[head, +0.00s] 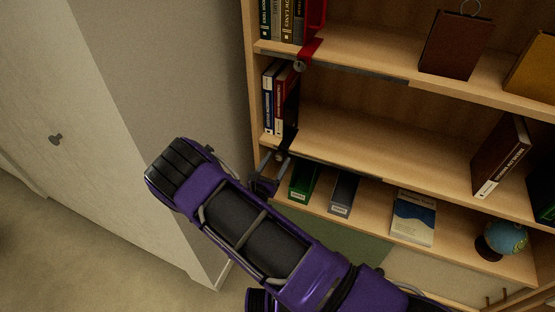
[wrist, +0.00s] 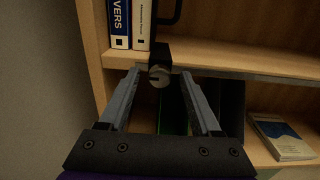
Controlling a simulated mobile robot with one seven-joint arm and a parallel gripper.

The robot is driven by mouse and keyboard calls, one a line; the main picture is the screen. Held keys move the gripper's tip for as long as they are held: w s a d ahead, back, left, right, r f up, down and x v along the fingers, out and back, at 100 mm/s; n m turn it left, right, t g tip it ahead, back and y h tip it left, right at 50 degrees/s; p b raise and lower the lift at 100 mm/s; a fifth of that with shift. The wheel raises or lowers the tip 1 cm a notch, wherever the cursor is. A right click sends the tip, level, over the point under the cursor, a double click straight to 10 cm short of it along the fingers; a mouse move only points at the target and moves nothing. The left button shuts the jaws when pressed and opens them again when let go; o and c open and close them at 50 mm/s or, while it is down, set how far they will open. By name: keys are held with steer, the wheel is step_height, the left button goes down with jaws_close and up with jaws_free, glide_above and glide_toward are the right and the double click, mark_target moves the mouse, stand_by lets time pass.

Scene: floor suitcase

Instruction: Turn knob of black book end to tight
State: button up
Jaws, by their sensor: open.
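The black book end (head: 291,112) stands on the middle shelf, right of a few upright books, with its clamp over the shelf's front edge. In the wrist view the black book end (wrist: 160,50) shows at the top centre. Its round, pale knob (wrist: 159,77) hangs at the shelf edge; the knob also shows in the head view (head: 281,155). My gripper (wrist: 162,74) is open. In the wrist view the knob appears between the two fingertips; I see no contact. In the head view my gripper (head: 268,178) is just below the knob.
A red book end (head: 312,45) is clamped to the shelf above. Green (head: 304,182) and grey (head: 343,193) boxes stand on the lower shelf near my gripper. A blue-and-white book (head: 413,217) and a globe (head: 507,240) are farther right. A pale cabinet (head: 90,130) stands left.

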steer(key=shift+w+d, duration=0.2)
steer(key=shift+w, duration=0.3)
jaws_close()
